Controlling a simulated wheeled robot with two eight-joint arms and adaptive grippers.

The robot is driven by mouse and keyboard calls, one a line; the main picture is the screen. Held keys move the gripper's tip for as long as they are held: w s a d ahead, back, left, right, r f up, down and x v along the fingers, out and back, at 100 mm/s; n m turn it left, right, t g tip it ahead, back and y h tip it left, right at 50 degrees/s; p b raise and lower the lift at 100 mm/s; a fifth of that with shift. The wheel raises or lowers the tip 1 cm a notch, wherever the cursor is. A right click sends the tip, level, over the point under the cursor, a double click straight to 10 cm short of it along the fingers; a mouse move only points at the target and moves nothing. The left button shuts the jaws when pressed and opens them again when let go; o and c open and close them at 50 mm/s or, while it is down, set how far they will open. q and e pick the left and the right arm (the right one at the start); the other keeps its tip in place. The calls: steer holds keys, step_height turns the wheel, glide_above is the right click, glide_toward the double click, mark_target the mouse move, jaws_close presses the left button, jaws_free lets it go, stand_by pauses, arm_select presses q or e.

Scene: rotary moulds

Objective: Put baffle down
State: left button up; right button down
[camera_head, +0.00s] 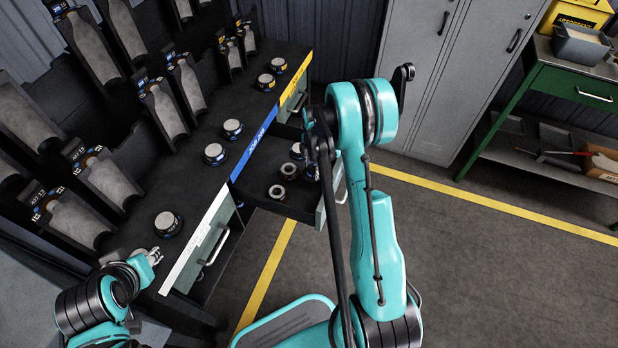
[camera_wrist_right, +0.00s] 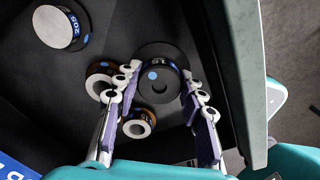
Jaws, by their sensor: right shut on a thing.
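The baffle (camera_wrist_right: 160,85), a dark round piece with a centre recess and a blue dot, is between the fingers of my right gripper (camera_wrist_right: 158,92) in the right wrist view. The gripper is shut on it, over the dark floor of the open drawer (camera_wrist_right: 60,100). I cannot tell if the baffle touches that floor. In the head view the open drawer (camera_head: 252,197) is below my right arm, which partly hides the right gripper. My left gripper (camera_head: 153,257) is beside the black bench top at lower left; its finger opening is unclear.
Smaller rings (camera_wrist_right: 138,122) and (camera_wrist_right: 100,84) lie close beside the baffle, and a larger labelled round piece (camera_wrist_right: 62,27) is at upper left. More round pieces (camera_head: 214,154) stand on the bench top (camera_head: 190,185).

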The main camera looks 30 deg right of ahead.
step_height(320, 180, down, 5)
steer(key=shift+r+b, duration=0.1)
steer(key=shift+b, duration=0.85)
steer(key=c, duration=0.9)
jaws_free()
